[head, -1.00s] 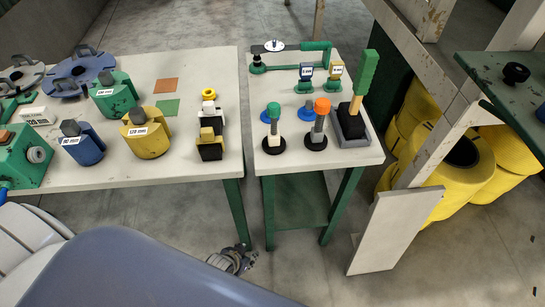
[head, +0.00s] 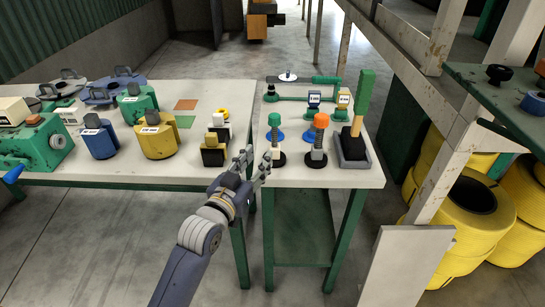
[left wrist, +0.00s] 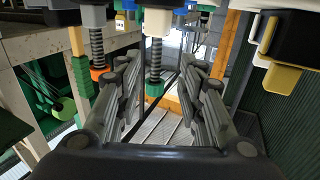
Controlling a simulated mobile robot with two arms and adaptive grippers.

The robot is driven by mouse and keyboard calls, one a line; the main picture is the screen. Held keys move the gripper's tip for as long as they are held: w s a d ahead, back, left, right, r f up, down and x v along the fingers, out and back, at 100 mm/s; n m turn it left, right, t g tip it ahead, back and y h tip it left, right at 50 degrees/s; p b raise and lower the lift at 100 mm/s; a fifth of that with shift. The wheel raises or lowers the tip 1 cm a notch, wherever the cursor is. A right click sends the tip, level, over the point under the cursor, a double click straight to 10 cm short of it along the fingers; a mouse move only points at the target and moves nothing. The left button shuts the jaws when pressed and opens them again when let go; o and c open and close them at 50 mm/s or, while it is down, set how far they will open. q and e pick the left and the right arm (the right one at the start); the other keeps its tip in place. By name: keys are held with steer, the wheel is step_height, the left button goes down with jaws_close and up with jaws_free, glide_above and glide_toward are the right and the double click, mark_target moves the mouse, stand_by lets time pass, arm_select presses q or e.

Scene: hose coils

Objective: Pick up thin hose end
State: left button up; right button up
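The thin hose end (head: 274,132), a coiled grey stem with a green cap, stands upright on a black round base on the small right table. A thicker orange-capped hose end (head: 319,138) stands to its right. My left gripper (head: 257,164) is open at the table's front left edge, just left of and in front of the green-capped one. In the left wrist view, which looks upside down, the green-capped hose end (left wrist: 154,60) shows between the spread fingers, apart from them. The orange-capped one (left wrist: 97,50) shows left of it. My right gripper is not in view.
A yellow-and-black block (head: 213,152) stands close left of my gripper on the big left table (head: 190,172). A brush with a green handle (head: 362,105) stands right of the hose ends. A narrow gap separates the tables.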

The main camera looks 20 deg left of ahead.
mark_target(274, 138)
arm_select(q)
steer(key=w, duration=0.3)
steer(key=w+d, duration=0.1)
steer(key=w, duration=0.3)
steer(key=w+p, duration=0.1)
steer(key=w, duration=0.2)
steer(key=shift+w+d+r, duration=0.15)
steer(key=shift+d+r, duration=0.1)
steer(key=shift+d, duration=0.05)
steer(key=shift+c, duration=0.3)
steer(key=shift+r, duration=0.1)
jaws_close()
